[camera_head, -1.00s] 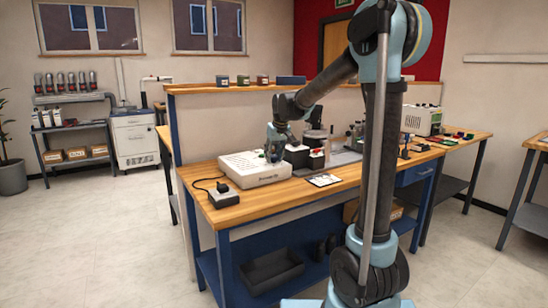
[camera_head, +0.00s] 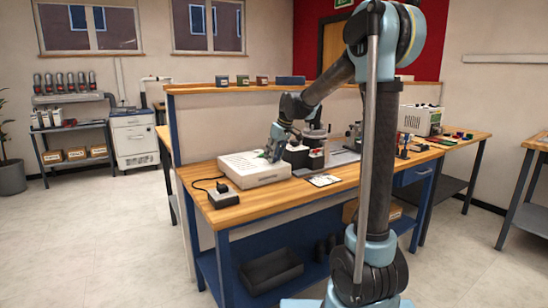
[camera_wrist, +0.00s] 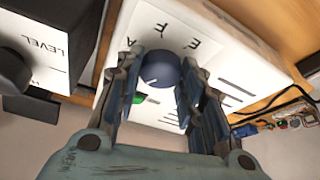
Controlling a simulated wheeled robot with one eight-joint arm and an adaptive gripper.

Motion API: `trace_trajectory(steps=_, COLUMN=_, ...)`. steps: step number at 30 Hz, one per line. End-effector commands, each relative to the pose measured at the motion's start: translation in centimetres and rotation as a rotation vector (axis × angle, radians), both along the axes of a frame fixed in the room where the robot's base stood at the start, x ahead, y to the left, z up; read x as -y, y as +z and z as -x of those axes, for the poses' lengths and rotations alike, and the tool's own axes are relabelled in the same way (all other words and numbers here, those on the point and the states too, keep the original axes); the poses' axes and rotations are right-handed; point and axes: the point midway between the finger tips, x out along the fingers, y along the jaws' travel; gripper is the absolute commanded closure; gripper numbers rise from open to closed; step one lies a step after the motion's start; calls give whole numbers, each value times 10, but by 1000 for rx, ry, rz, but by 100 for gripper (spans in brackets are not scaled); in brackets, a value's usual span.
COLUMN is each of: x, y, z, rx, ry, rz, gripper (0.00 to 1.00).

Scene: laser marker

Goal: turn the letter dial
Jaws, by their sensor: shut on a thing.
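The letter dial (camera_wrist: 158,72) is a round dark-blue knob with a pale pointer line, on a white panel (camera_wrist: 228,50) with letters such as F, E and A printed around it. In the wrist view my gripper (camera_wrist: 162,62) has one finger on each side of the dial and is shut on it. In the head view my gripper (camera_head: 273,152) is tilted over the right end of the white box (camera_head: 255,178); there the dial is hidden by the gripper. A green spot (camera_wrist: 138,98) shows beside the dial.
Another unit with a dark knob (camera_wrist: 12,72) and the word LEVEL stands close beside the panel. In the head view a black-and-white device (camera_head: 305,155) stands just right of my gripper.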

Motion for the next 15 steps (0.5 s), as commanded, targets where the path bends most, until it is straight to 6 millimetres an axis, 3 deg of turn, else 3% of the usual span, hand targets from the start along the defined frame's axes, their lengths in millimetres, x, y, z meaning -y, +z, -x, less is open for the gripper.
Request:
trace_trajectory(steps=5, x=3, y=0, z=-1, rx=1, ry=-4, rz=5, gripper=88)
trace_trajectory(steps=6, x=3, y=0, z=-1, rx=1, ry=-4, rz=5, gripper=60)
trace_trajectory(steps=8, x=3, y=0, z=-1, rx=1, ry=-4, rz=5, gripper=46)
trace_trajectory(steps=15, x=2, y=0, z=-1, rx=0, ry=-3, rz=3, gripper=45)
